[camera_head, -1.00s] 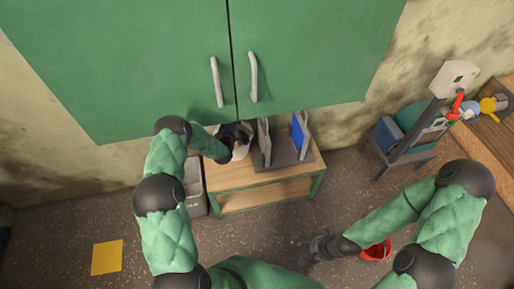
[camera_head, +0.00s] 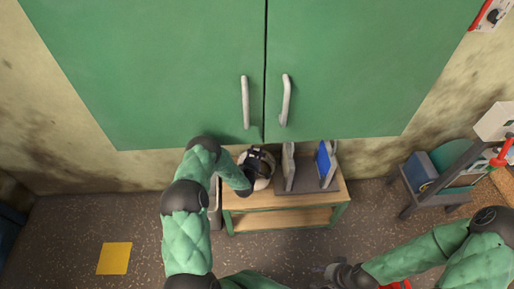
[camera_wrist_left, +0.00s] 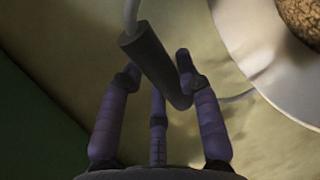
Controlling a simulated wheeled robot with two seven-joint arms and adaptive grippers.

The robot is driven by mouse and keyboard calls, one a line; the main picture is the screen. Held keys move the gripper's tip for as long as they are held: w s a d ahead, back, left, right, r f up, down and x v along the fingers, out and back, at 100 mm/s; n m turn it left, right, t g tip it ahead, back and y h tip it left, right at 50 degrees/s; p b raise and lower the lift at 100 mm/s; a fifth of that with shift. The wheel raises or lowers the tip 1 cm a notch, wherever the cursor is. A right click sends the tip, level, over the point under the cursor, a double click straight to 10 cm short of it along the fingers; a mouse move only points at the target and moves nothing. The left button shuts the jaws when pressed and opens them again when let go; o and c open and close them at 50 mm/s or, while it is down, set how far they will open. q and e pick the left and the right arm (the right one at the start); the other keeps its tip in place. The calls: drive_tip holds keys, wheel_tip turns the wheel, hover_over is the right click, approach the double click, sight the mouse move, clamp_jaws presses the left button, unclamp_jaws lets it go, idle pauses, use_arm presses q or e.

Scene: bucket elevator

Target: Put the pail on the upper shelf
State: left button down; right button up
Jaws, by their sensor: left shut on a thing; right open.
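The pail (camera_head: 266,180) looks pale and round from above. In the head view it is at the left part of the wooden upper shelf (camera_head: 300,201); I cannot tell whether its base touches the wood. My left gripper (camera_head: 255,158) is over it and partly hides it. In the left wrist view the left gripper (camera_wrist_left: 160,78) is shut on the dark handle grip (camera_wrist_left: 155,65), which hangs on a pale wire. The pail's white rim (camera_wrist_left: 252,65) and brown contents show at the upper right. My right gripper (camera_head: 322,270) is open and empty, low over the floor.
A grey stand (camera_head: 308,187) with upright plates and a blue item fills the right of the upper shelf. Green cupboard doors (camera_head: 180,70) with two handles hang above. A lower shelf (camera_head: 285,218) lies underneath. A red object (camera_head: 398,285) is cut off near my right arm.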

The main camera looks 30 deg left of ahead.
use_arm(q)
drive_tip(key=shift+r, duration=0.35)
drive_tip(key=shift+a+f, duration=0.1)
drive_tip(key=c, duration=0.9)
unclamp_jaws()
drive_tip(key=shift+s+f, duration=0.1)
drive_tip(key=shift+f, duration=0.1)
